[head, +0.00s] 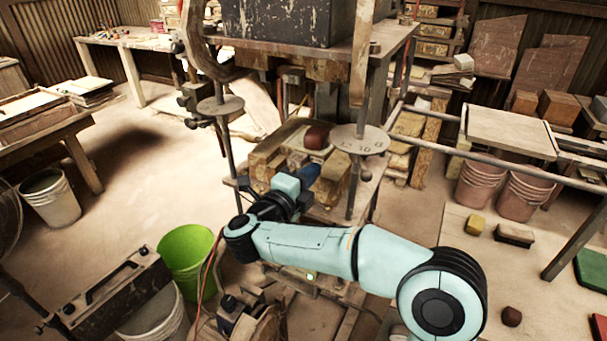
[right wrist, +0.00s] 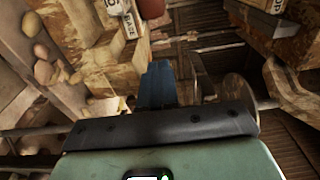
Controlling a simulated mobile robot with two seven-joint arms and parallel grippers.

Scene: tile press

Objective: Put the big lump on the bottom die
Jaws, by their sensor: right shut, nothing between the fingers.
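A reddish-brown lump (head: 317,137) sits in the press, on what looks like the bottom die (head: 288,137). Its edge also shows at the top of the right wrist view (right wrist: 152,8). A smaller dark-red lump (head: 512,316) lies on the board at the right. My right gripper (head: 308,173) is at the front of the press, nearer to me than the lump and apart from it. Its blue fingers (right wrist: 160,85) are shut and empty in the right wrist view. My left gripper is not in view.
Wooden blocks (head: 265,160) and vertical rods with a round plate (head: 358,138) crowd the press around my right gripper. A heavy dark block (head: 275,20) is overhead. A lime bucket (head: 187,250) stands front left. A yellow block (head: 475,225) and a brush (head: 514,235) lie at right.

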